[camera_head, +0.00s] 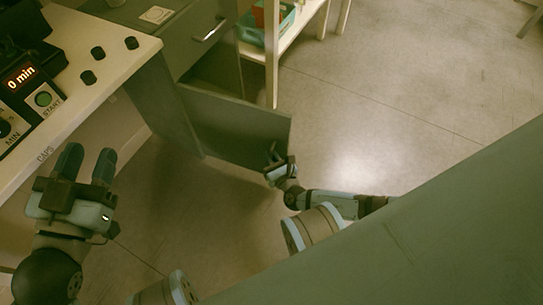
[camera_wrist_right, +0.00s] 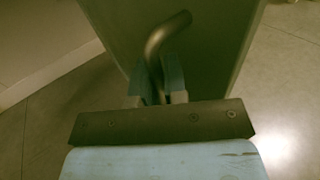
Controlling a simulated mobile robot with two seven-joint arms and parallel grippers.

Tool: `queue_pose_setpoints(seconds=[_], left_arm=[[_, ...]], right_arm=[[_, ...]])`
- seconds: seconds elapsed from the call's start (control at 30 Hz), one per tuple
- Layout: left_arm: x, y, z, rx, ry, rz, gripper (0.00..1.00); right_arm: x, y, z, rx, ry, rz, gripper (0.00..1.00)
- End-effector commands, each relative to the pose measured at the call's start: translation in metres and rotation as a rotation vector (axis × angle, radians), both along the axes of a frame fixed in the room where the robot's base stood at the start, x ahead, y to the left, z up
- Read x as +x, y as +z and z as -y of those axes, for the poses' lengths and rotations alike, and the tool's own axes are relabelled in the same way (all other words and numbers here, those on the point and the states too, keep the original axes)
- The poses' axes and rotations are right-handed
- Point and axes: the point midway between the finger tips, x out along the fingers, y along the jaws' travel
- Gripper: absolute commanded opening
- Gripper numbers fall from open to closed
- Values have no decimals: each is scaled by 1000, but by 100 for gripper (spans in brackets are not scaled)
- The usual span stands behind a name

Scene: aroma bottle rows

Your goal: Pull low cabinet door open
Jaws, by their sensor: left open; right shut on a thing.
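The low cabinet door (camera_head: 230,122) is a grey-green panel. It stands swung out from the cabinet, with a dark opening behind it. My right gripper (camera_head: 275,160) is at the door's outer face near its free edge, shut on the bar handle. In the right wrist view the bent metal handle (camera_wrist_right: 167,36) runs down between the fingers of my right gripper (camera_wrist_right: 158,88), with the door (camera_wrist_right: 205,55) behind it. My left gripper (camera_head: 88,168) is open and empty beside the counter edge, far from the door.
A drawer with a metal handle (camera_head: 209,31) sits above the opening. The counter (camera_head: 75,112) at left carries a timer device (camera_head: 30,95) and several dark caps. A shelf with a teal bin (camera_head: 283,24) stands behind. The floor (camera_head: 350,120) to the right is clear.

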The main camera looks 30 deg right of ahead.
Motion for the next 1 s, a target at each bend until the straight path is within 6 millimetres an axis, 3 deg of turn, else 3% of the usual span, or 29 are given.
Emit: queue_pose_setpoints(seconds=[0.53, 0.57, 0.63, 1.0], left_arm=[[0, -1, -1, 7, -2, 0, 43], [0, -1, -1, 8, -2, 0, 43], [0, -2, -1, 12, -3, 0, 43], [0, -2, -1, 12, -2, 1, 43]], right_arm=[[1, 1, -1, -2, 2, 2, 0], [1, 1, -1, -2, 2, 2, 19], [1, 1, -1, -2, 1, 2, 35], [1, 0, 0, -1, 1, 1, 37]])
